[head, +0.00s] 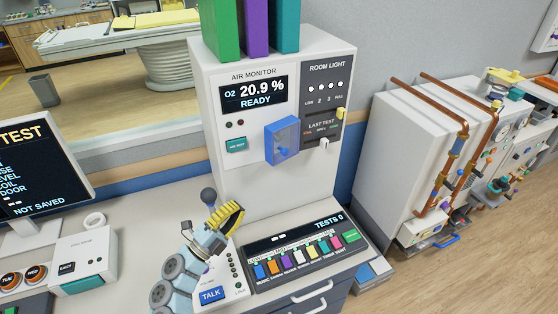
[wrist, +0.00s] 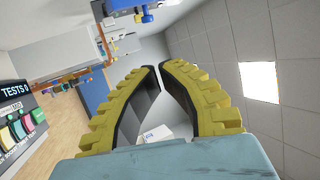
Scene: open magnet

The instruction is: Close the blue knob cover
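The blue knob cover (head: 281,135) is on the front of the white air monitor cabinet, below the screen. It stands out from the front panel, and a small rounded blue part shows on its face. I cannot tell how far it is swung. My gripper (head: 230,213), with yellow ribbed fingers, is lower and to the left of the cover, above the desk and apart from it. In the wrist view the fingertips (wrist: 160,68) nearly meet, with nothing held between them.
The room light panel (head: 325,95) with its yellow and white switches is right of the cover. Below are a button console (head: 300,252) and a TALK box (head: 212,294). A grey ball-topped stick (head: 208,196) stands close behind my gripper. Colored binders (head: 255,25) top the cabinet.

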